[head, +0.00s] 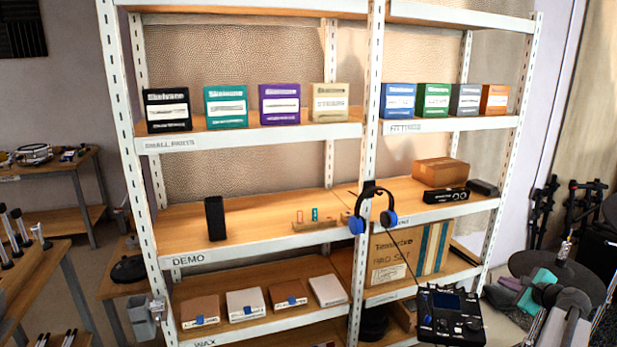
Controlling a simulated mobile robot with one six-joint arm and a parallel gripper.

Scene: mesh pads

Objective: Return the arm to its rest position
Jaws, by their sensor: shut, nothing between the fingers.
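My gripper is not clearly visible in the head view. Grey rounded parts at the lower right edge may belong to my arm, but I cannot tell. No fingertips show there, and where the gripper stands relative to the shelf is hidden.
A white metal shelf rack (369,150) fills the middle. Blue headphones (357,224) hang at its front, above a black control module (449,315). Boxes stand on several shelves. A dark round disc (525,264) is at the right, a wooden table (30,268) at the left.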

